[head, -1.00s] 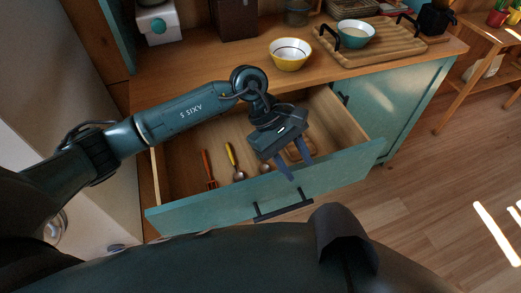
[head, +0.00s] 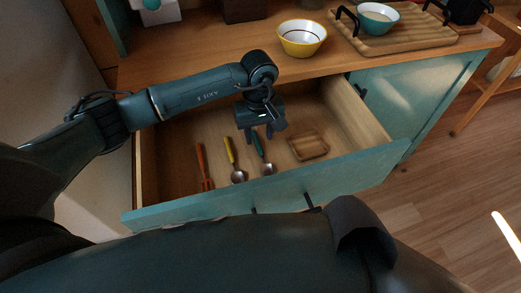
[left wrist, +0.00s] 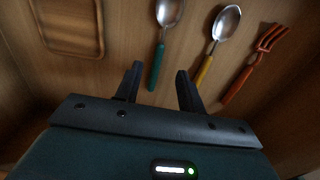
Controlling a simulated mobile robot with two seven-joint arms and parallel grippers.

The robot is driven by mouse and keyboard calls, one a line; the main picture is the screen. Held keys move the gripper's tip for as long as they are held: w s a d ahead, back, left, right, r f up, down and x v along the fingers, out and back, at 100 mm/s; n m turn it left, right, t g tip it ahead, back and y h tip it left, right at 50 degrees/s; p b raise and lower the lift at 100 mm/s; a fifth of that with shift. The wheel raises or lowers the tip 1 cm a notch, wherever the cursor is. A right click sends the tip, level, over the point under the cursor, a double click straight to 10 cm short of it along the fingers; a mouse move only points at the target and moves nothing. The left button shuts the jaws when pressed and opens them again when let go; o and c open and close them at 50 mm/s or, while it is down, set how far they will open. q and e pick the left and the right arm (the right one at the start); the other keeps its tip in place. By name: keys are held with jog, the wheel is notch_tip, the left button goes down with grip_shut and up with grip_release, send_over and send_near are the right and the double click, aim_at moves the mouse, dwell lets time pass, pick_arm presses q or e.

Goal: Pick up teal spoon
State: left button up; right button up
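The teal spoon (head: 259,148) lies in the open drawer, with a teal handle and a metal bowl toward the drawer front. In the left wrist view the teal spoon (left wrist: 155,62) has its handle end between and just beyond my fingertips. My left gripper (head: 260,134) is over the drawer at the handle end; in the left wrist view my left gripper (left wrist: 160,72) is open, its fingers apart with nothing between them. I cannot tell its exact height above the spoon. My right gripper is not in view.
A yellow-handled spoon (head: 230,155) and a red fork (head: 203,165) lie left of the teal spoon. A small wooden tray (head: 308,145) lies to its right. The drawer front (head: 330,184) stands nearest me. A yellow bowl (head: 302,38) sits on the counter above.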

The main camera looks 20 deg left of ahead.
aim_at(260, 148)
pick_arm(q)
notch_tip(260, 148, down, 5)
jog(key=shift+w+d+f, duration=0.1)
jog(key=shift+w, duration=0.05)
jog(key=shift+c, duration=0.2)
grip_shut()
